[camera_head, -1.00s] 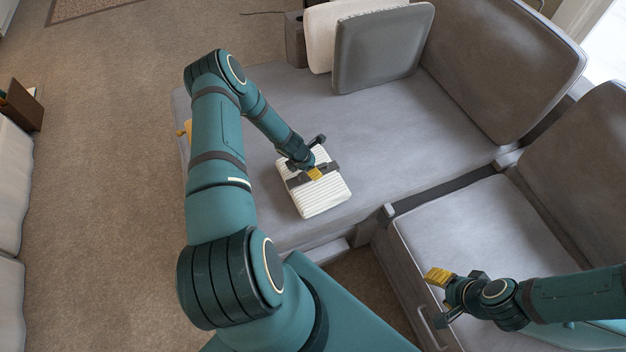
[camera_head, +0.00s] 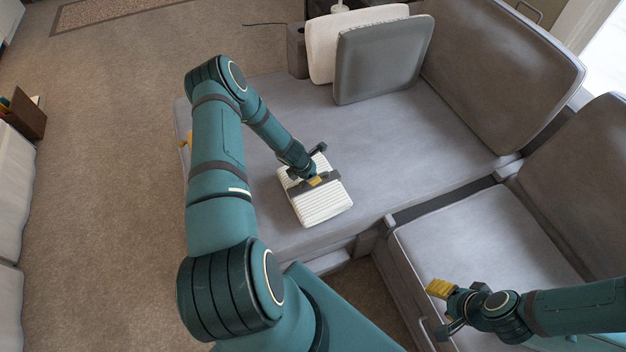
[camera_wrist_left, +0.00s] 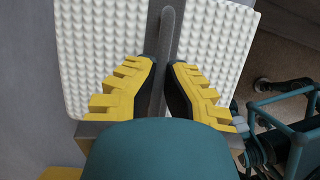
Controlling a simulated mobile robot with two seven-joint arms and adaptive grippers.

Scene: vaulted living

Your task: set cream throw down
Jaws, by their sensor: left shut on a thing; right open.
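The cream throw (camera_head: 318,205) is a folded, ribbed square with a dark grey band across it. It is at the front part of the grey sofa seat; whether it rests on the seat or hangs just above it I cannot tell. My left gripper (camera_head: 315,180) is over its middle, shut on the dark band. In the left wrist view the throw (camera_wrist_left: 222,45) shows a bumpy knit, and the yellow fingers of my left gripper (camera_wrist_left: 160,90) stand on both sides of a dark raised strip. My right gripper (camera_head: 447,308) is open and empty over the right sofa section.
The grey sofa seat (camera_head: 390,165) is clear around the throw. A grey cushion (camera_head: 382,60) and a cream cushion (camera_head: 322,48) lean at the back. A gap separates the seat from the right sofa section (camera_head: 490,240). Carpet (camera_head: 100,200) lies open at left.

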